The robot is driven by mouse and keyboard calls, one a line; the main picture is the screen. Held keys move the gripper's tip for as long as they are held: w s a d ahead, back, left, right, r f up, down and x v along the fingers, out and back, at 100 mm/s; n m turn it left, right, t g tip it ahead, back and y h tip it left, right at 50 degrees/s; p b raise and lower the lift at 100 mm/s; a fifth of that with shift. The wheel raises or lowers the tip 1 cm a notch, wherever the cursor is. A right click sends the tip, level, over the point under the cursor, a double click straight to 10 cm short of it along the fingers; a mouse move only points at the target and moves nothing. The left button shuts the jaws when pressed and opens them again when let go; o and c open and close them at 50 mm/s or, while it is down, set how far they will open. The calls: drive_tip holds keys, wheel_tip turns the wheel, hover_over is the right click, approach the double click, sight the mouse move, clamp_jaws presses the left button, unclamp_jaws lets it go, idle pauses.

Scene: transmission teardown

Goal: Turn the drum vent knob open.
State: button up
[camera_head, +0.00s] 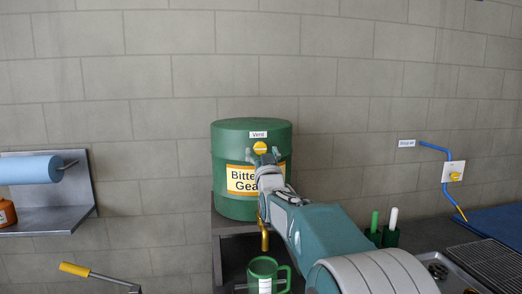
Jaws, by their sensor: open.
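The green drum (224,165) stands on a raised shelf against the wall, with a label reading "Vent" near its top. The yellow round vent knob (260,147) is on the drum's front just below that label, with a thin line across its face. My gripper (264,154) is open in front of the drum, close under the knob, its fingers to either side and below it. I cannot tell whether a finger touches the knob. My arm comes from the lower right and hides part of the drum's orange-bordered label (238,180).
A brass tap (264,236) hangs below the drum over a green mug (263,268). Green holders with a green and a white stick stand right of my arm. A blue shop-air pipe (449,170) with a yellow knob is on the right wall. A blue roll (28,170) hangs left.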

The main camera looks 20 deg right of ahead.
drive_tip(key=shift+w+r, duration=0.2)
drive_tip(key=shift+w, duration=0.3)
drive_tip(key=shift+a, duration=0.15)
drive_tip(key=c, duration=1.1)
